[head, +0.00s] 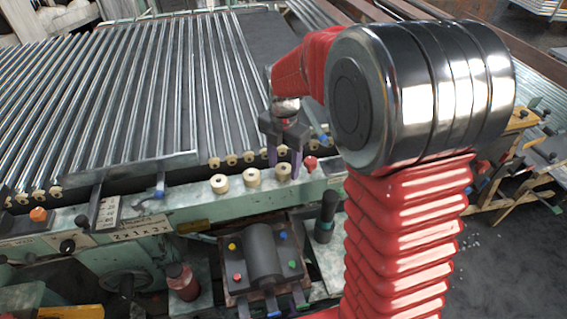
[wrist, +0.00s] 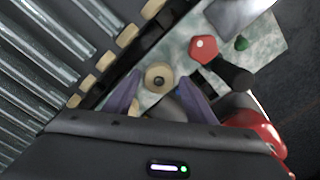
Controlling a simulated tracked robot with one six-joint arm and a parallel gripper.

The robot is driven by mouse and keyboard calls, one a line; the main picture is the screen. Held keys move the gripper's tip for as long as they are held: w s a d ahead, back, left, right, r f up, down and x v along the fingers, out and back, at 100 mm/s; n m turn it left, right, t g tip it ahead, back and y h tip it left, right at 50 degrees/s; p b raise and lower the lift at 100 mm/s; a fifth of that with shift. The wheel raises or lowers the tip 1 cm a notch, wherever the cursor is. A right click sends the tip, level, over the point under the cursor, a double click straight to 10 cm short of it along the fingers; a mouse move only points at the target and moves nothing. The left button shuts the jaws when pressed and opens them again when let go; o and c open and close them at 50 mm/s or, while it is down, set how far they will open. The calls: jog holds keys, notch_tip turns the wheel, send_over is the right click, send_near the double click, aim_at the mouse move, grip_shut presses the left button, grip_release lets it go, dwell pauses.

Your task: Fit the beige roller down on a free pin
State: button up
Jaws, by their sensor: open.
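Three short beige rollers stand in a row on the green machine ledge in the head view: a left one (head: 220,184), a middle one (head: 252,177) and a right one (head: 283,171). My gripper (head: 284,160) points down over the right one, its purple fingers apart. In the wrist view a beige roller (wrist: 158,77) with a dark centre shows between the fingertips (wrist: 160,82), with gaps at both sides. Part of another roller (wrist: 133,108) shows by the left finger. I cannot make out a bare pin.
A red knob (head: 310,163) stands close to the right of my gripper. An orange knob (head: 38,214) is far left. A dark cylinder (head: 325,215) stands in front.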

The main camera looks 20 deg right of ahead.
jog(key=shift+a+r, duration=0.1)
jog(key=shift+w+r, duration=0.15)
jog(key=shift+r, duration=0.3)
notch_tip(320, 180, up, 13)
jog(key=shift+f, duration=0.15)
jog(key=shift+m, duration=0.3)
dwell(0.8)
